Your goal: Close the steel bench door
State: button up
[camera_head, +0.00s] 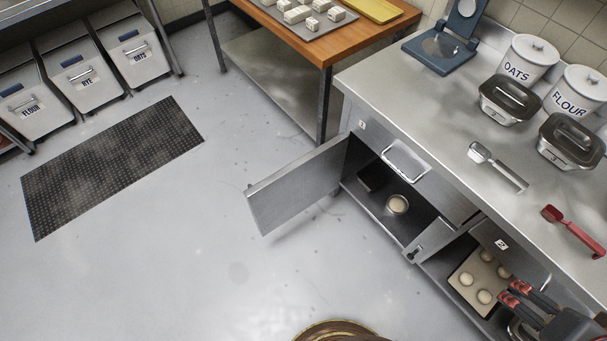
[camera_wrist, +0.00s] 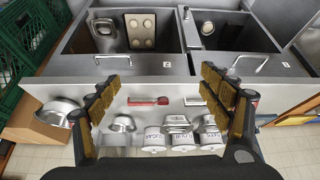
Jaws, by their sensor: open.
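The steel bench door (camera_head: 298,187) stands swung open on the left of the steel bench (camera_head: 450,130) in the head view, jutting over the floor. The bay behind it is exposed, with a round pale item (camera_head: 397,204) and a dark tin (camera_head: 371,178) inside. My gripper (camera_head: 528,292) is at the lower right, in front of the right-hand bay and well apart from the open door. In the wrist view my gripper (camera_wrist: 160,82) is open, with nothing between its fingers. I cannot make out the open door clearly there.
A tray of buns (camera_head: 468,279) sits in the right-hand bay. A wooden table (camera_head: 345,42) is behind the door.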

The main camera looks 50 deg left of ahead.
aim_at(274, 200)
jog(key=j+z, duration=0.1)
jog(key=j, duration=0.45)
jog(key=k+j, duration=0.1)
jog(key=j, duration=0.4)
jog(key=j+z, duration=0.15)
jog(key=j, duration=0.4)
jog(key=k+j, duration=0.15)
jog(key=j, duration=0.35)
jog(key=j+z, duration=0.15)
jog(key=j, duration=0.4)
jog(key=k+j, duration=0.15)
jog(key=j, duration=0.35)
jog(key=k+j+z, duration=0.15)
jog(key=j, duration=0.35)
jog(key=k+j+z, duration=0.1)
jog(key=j, duration=0.4)
jog(key=k+l+u, duration=0.5)
jog(key=k, duration=0.1)
